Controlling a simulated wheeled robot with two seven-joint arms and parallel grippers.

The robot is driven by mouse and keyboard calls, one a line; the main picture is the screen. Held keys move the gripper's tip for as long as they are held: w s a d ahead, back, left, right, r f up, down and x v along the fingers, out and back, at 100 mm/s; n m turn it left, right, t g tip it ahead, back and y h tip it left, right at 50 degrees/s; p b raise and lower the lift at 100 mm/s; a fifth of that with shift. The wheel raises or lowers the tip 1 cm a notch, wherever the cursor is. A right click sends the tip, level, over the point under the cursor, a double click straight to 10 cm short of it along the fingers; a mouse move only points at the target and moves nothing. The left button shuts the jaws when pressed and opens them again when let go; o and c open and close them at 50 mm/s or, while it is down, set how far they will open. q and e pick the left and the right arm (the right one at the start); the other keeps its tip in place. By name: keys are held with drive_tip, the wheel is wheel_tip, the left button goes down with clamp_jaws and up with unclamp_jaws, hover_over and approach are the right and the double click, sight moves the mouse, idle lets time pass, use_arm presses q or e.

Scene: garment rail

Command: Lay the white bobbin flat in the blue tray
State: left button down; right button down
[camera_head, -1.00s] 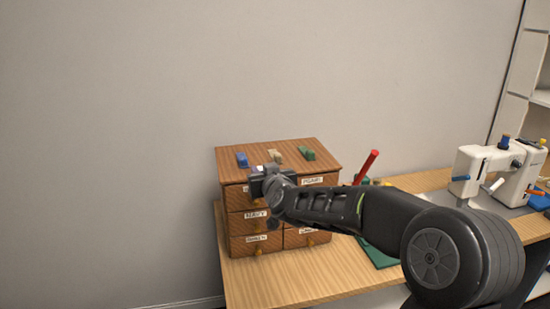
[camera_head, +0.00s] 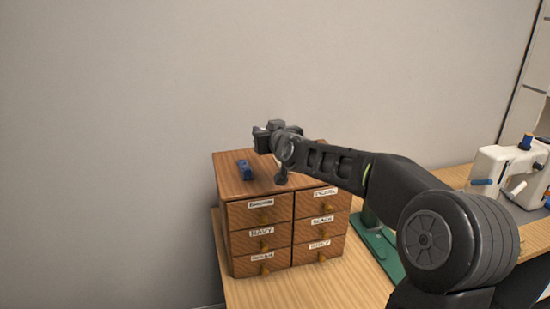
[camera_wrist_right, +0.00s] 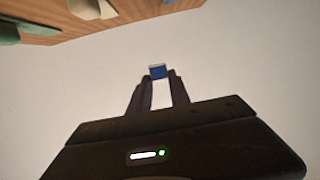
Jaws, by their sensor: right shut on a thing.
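My right gripper (camera_head: 262,138) is raised above the wooden drawer cabinet, in front of the wall. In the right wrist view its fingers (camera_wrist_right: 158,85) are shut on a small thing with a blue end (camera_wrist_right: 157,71). A white patch shows between the fingers; I cannot tell whether it is part of the held thing or the wall. A white cylinder (camera_head: 517,187) projects from the sewing machine at the right; I cannot tell whether it is the white bobbin. A blue edge (camera_head: 547,201) at the far right may belong to the blue tray. My left gripper is not in view.
The drawer cabinet (camera_head: 287,228) has labelled drawers and a small blue block (camera_head: 244,169) on top. Green (camera_wrist_right: 22,30) and beige (camera_wrist_right: 92,8) pieces show in the wrist view. The sewing machine (camera_head: 495,165) stands right.

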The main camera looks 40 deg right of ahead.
drive_tip(key=b, duration=0.2)
hover_over(265, 172)
wheel_tip(265, 172, down, 5)
drive_tip(key=shift+r, duration=0.15)
idle(0.4)
wheel_tip(265, 172, down, 5)
drive_tip(key=shift+f+p, duration=0.1)
drive_tip(key=shift+p, duration=0.3)
